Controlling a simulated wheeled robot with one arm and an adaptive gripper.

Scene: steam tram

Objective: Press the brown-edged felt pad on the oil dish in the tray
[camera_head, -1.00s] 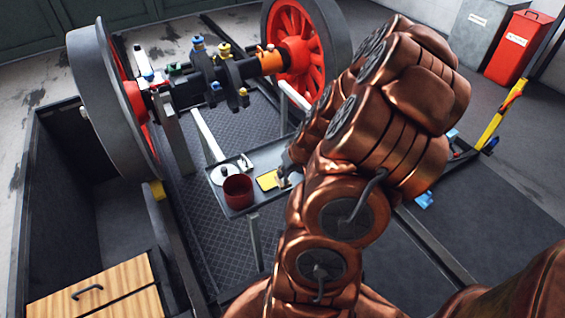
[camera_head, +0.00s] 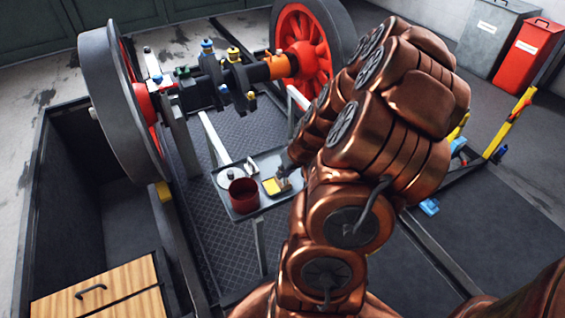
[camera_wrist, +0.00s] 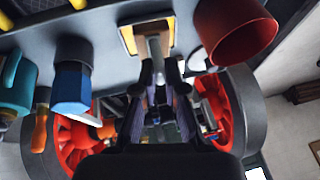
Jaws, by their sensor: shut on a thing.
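My gripper (camera_wrist: 160,92) is shut on the grey handle of the felt pad (camera_wrist: 148,34), pointing down at the tray (camera_head: 258,207). The pad's face is hidden or hard to make out. A small yellow square dish (camera_head: 271,187), which I take for the oil dish, lies on the tray just left of my gripper in the head view. In the wrist view the pad lies in line with a yellow-and-brown square outline. I cannot tell whether the pad touches the dish.
A dark red cup (camera_head: 243,195) stands close beside the dish, with a round white dish (camera_head: 229,178) behind it. In the wrist view a blue-capped item (camera_wrist: 72,85) and a teal item (camera_wrist: 15,82) are nearby. A wheelset with red spokes (camera_head: 302,42) stands behind the tray.

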